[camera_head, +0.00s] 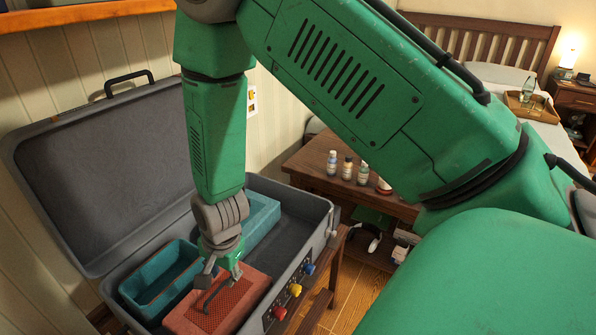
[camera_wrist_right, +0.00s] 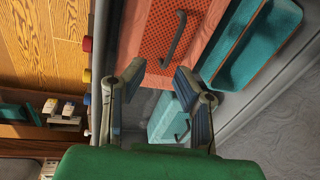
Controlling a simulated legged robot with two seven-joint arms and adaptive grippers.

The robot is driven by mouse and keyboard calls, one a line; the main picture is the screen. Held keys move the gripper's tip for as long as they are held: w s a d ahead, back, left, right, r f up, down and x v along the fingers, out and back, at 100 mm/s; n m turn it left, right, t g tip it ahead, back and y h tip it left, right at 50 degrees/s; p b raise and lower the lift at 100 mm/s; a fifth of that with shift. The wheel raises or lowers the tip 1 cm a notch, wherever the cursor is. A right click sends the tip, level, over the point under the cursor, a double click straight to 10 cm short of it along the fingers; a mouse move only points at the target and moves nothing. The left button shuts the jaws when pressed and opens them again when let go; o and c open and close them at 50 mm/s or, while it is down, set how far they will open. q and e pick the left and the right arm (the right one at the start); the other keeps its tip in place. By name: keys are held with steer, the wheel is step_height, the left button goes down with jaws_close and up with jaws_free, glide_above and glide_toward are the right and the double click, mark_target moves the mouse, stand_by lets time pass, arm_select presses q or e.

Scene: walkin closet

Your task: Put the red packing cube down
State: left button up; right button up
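The red packing cube (camera_head: 250,297) lies inside the open grey suitcase (camera_head: 294,273), at its front right. It has a mesh top and a dark handle, and also shows in the right wrist view (camera_wrist_right: 155,60). My right gripper (camera_head: 222,276) is just over the cube's top, pointing down. In the wrist view its two fingers (camera_wrist_right: 158,76) are spread apart, with the near end of the handle showing between and beyond their tips. I cannot tell whether a finger touches the cube. My left gripper is not in view.
A teal open-topped cube (camera_head: 155,272) sits left of the red one, and another teal cube (camera_head: 262,218) lies behind. Red, yellow and blue knobs (camera_head: 295,290) line the suitcase front. A wooden table (camera_head: 318,163) with small bottles stands behind at right.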

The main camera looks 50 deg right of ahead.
steer(key=s+d+f+n, duration=0.1)
steer(key=s+f+n, duration=0.4)
steer(key=s, duration=0.6)
steer(key=s+d+f+n+g, duration=0.1)
steer(key=s+f+n, duration=0.5)
steer(key=s+n, duration=0.4)
steer(key=shift+s+n+g, duration=0.3)
steer(key=shift+s, duration=0.9)
steer(key=shift+w, duration=0.1)
steer(key=shift+c, duration=0.4)
